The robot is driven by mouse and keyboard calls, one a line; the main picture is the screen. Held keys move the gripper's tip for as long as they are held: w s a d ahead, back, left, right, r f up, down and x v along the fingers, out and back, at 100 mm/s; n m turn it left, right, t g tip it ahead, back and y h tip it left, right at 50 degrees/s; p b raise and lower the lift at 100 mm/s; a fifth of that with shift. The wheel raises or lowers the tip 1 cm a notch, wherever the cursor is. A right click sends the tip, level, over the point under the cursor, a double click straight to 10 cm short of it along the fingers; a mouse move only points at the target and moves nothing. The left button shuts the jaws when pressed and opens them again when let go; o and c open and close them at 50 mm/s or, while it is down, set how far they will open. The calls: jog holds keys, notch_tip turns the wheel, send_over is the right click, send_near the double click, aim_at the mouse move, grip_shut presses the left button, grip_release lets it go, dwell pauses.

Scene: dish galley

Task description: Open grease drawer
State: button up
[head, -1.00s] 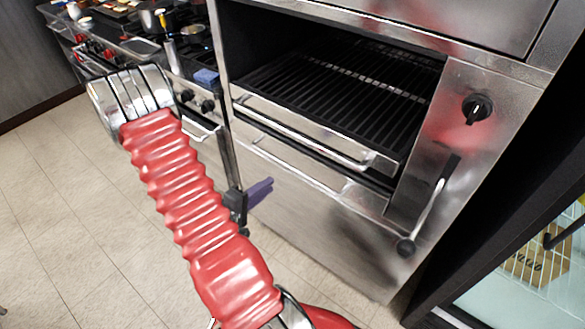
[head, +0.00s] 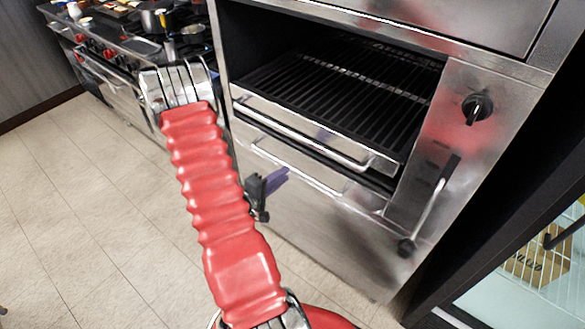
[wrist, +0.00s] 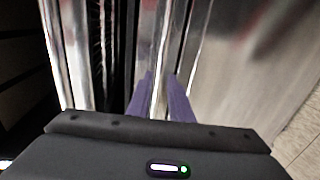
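The grease drawer (head: 318,178) is a shallow steel front just under the grill rack of the steel broiler. It looks shut, with a bright lip along its top edge. My gripper (head: 284,174) has purple fingers and is left of the drawer's middle, in front of the broiler. In the wrist view my gripper (wrist: 161,76) points at upright-looking shiny metal strips. The two fingers are apart, with a bright metal strip showing between them. I cannot tell whether they touch it.
The grill rack (head: 340,85) with its front bar sits above the drawer. A black-ended lever (head: 428,205) and a black knob (head: 477,107) are on the right panel. A stove (head: 120,50) stands at the left. The tiled floor (head: 90,220) is clear.

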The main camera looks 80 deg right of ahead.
aim_at(292, 167)
jog(key=shift+x, duration=3.1)
jog(key=shift+c, duration=0.5)
grip_shut()
